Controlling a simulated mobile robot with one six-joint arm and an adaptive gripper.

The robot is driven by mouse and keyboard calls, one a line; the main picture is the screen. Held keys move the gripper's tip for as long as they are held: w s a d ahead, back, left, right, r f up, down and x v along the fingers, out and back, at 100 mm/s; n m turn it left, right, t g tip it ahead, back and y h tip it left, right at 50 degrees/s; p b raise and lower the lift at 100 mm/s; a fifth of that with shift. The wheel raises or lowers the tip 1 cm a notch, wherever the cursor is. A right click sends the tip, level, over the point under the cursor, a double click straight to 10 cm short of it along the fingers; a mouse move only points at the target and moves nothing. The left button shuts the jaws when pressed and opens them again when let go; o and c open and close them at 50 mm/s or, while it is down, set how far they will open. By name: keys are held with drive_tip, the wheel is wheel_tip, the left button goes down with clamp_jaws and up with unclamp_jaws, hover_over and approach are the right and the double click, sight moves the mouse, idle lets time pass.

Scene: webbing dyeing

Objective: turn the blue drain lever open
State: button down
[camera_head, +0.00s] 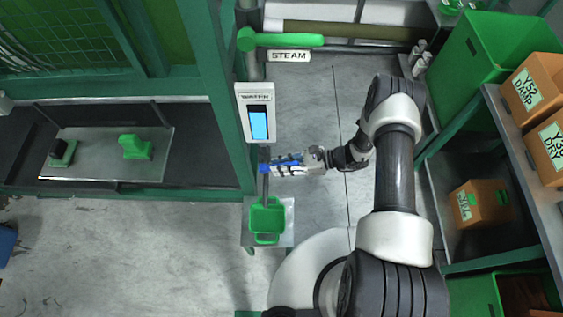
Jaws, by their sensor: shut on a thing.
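The blue drain lever (265,168) shows as a small blue end on a dark fitting, just below a white panel. Most of it is hidden by my gripper. My gripper (279,166) reaches in from the right and is shut on the lever, its fingers pointing left. Blue also shows between and along the fingers. The lever's exact angle cannot be told from this view.
A white gauge panel (256,115) marked WATER stands just above. A green STEAM lever (290,40) is higher up. A green jug (267,221) sits below on a small stand. Shelves with orange boxes (482,203) and a green bin (490,62) line the right.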

drive_tip(key=r+h+p, duration=0.1)
drive_tip(key=p, duration=0.1)
drive_tip(key=a+r+h+p, duration=0.1)
drive_tip(key=h+p, duration=0.1)
drive_tip(key=shift+r+h, duration=0.15)
drive_tip(key=shift+h, duration=0.15)
drive_tip(key=shift+a+r+h+p, duration=0.15)
drive_tip(key=shift+a+h+p, duration=0.1)
drive_tip(key=shift+h+p, duration=0.4)
drive_tip(key=shift+a+r+h+p, duration=0.15)
drive_tip(key=shift+a+h+p, duration=0.2)
drive_tip(key=shift+h, duration=0.5)
drive_tip(key=shift+d, duration=0.1)
drive_tip(key=c, duration=1.7)
unclamp_jaws()
drive_tip(key=shift+o, duration=1.1)
drive_tip(key=v, duration=1.2)
drive_tip(key=shift+w+r, duration=0.1)
drive_tip(key=shift+r, duration=0.05)
drive_tip(key=shift+c, duration=0.4)
